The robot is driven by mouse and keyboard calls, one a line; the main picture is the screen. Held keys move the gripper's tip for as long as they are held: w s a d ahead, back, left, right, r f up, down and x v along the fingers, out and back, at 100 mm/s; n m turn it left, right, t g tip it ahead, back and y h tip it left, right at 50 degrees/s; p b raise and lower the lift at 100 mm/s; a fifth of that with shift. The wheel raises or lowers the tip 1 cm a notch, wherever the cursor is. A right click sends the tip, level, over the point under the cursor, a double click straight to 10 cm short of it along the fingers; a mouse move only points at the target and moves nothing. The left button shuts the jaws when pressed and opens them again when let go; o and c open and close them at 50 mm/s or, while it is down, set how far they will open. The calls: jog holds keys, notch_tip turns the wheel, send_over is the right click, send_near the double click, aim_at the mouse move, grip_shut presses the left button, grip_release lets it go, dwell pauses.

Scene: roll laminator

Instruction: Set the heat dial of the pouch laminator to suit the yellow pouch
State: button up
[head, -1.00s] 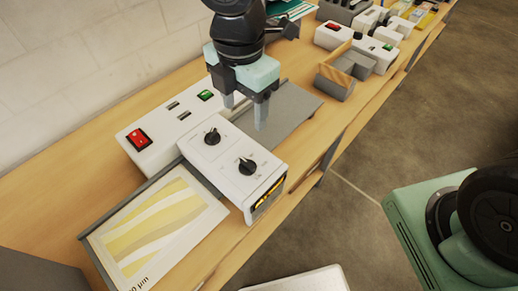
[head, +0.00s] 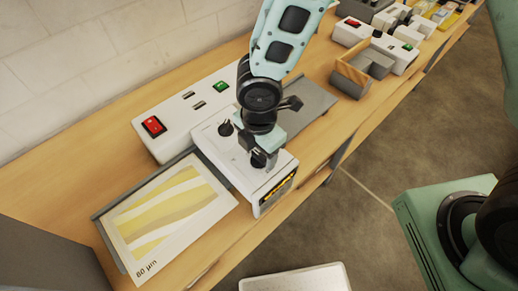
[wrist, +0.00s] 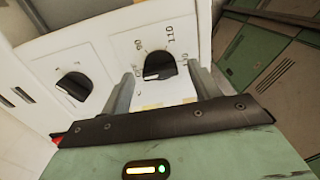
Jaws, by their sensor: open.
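The white pouch laminator (head: 225,165) sits on the bench with two black dials on top. The yellow-striped pouch (head: 165,210), marked 80 µm, lies on its grey tray at left. My gripper (head: 256,150) is over the front dial (head: 258,161), pointing down, and partly hides it. In the wrist view the open fingers of my gripper (wrist: 161,72) stand on either side of this dial (wrist: 158,67). Numbers around it include 110; others are partly hidden or blurred. I cannot tell whether the fingers touch the dial. The other dial (wrist: 74,86) is clear of my gripper.
Behind the laminator is a white unit with a red switch (head: 153,126) and a green switch (head: 219,87). A grey tray (head: 310,105) extends to the right. More machines and a wooden-sided grey holder (head: 352,78) stand further along the bench.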

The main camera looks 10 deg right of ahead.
jog(key=shift+f, duration=0.15)
jog(key=c, duration=1)
jog(key=shift+m+b, duration=0.35)
jog(key=shift+m, duration=0.05)
jog(key=m+b, duration=0.3)
jog(key=m, duration=0.1)
jog(key=shift+f+m, duration=0.15)
jog(key=shift+m, duration=0.15)
jog(key=m+b, duration=0.2)
jog(key=m, duration=0.1)
jog(key=shift+m, duration=0.3)
jog(key=shift+m+b, duration=0.95)
jog(key=shift+m, duration=0.45)
jog(key=shift+r, duration=0.2)
